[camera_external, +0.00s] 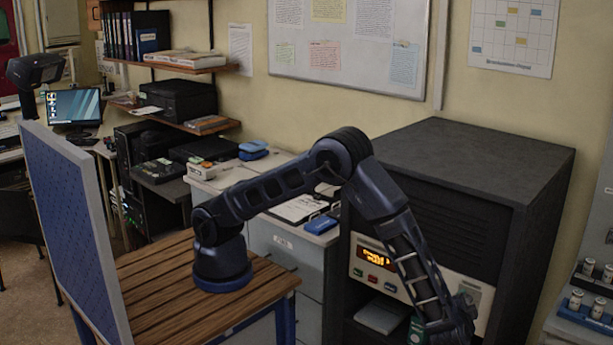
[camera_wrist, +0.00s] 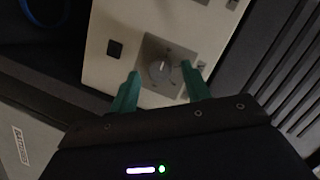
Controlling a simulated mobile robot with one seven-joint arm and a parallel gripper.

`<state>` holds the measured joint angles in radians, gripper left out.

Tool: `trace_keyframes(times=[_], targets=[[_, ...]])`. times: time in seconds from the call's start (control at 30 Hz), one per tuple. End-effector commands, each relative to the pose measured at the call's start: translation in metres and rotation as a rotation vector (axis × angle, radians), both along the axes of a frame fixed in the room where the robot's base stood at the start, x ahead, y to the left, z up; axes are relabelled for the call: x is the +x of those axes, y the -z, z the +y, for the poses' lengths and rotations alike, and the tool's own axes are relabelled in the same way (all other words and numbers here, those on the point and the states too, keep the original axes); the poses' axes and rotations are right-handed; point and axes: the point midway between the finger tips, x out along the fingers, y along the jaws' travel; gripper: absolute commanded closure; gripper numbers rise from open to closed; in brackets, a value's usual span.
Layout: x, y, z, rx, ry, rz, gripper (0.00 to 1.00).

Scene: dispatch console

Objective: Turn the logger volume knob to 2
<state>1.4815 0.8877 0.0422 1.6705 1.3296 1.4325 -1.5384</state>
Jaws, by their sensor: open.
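In the wrist view a round grey knob (camera_wrist: 159,71) with a light pointer mark sits on a grey square plate (camera_wrist: 182,53) on the pale panel. The mark points toward the picture's top; the scale figures are too small to read. My gripper (camera_wrist: 164,80) is open, with its two green fingers on either side of the knob and seemingly apart from it. In the external view my gripper (camera_external: 448,335) is low at the front of the dark cabinet, cut by the picture's edge. The knob is hidden there behind my arm.
The pale panel (camera_external: 365,272) carries a lit orange display (camera_external: 377,258) and several small coloured buttons. A dark square button (camera_wrist: 114,48) is left of the knob in the wrist view. The dark cabinet (camera_external: 470,165) surrounds the panel. A shelf opening with papers (camera_external: 381,315) lies below it.

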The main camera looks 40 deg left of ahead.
Motion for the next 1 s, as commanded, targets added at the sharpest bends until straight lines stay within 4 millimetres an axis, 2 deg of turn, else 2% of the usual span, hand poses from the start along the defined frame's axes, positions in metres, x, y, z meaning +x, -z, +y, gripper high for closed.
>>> trace_keyframes(times=[0.33, 0.57, 1.0], targets=[[0.0034, 0.0008, 0.0011, 0.0, -0.001, -0.001, 0.52], [0.0033, 0.0009, 0.001, 0.0, 0.0, 0.0, 0.97], [0.003, 0.002, 0.0006, 0.085, -0.001, 0.0, 0.97]])
